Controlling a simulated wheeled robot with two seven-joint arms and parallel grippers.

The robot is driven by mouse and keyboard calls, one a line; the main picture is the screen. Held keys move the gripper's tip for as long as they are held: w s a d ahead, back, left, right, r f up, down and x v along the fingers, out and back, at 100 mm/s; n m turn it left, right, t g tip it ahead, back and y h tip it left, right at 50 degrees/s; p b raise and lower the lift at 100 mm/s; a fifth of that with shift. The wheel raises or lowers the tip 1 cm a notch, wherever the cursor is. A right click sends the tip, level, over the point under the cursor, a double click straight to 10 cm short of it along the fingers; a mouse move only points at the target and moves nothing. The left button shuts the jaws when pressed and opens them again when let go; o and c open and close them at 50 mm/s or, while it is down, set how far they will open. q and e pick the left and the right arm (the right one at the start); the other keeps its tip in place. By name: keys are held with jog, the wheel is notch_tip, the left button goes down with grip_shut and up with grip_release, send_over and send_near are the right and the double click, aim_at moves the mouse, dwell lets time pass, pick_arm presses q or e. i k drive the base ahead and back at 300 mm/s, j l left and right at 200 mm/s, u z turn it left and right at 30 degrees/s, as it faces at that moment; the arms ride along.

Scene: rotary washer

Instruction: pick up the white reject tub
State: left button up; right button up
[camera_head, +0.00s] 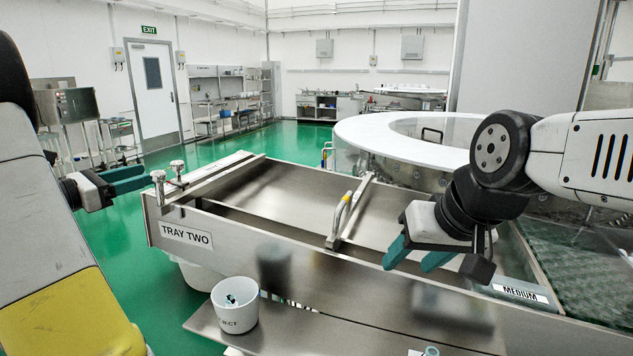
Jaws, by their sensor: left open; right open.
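The white reject tub (236,309) stands upright on a steel shelf at the lower middle, with part of its label readable as "JECT". Several small dark and pale items show inside it. My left gripper (138,180) is open and empty, above and to the left of the tub, near the left end of the steel tray unit. My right gripper (412,262) is open and empty, to the right of the tub and higher, in front of the tray unit's front wall.
The shelf (300,330) is bare just right of the tub. A small vial top (431,351) shows at the bottom edge. A round white-topped washer stands behind.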

aim_at(241, 319)
jog(key=k+j, duration=0.7)
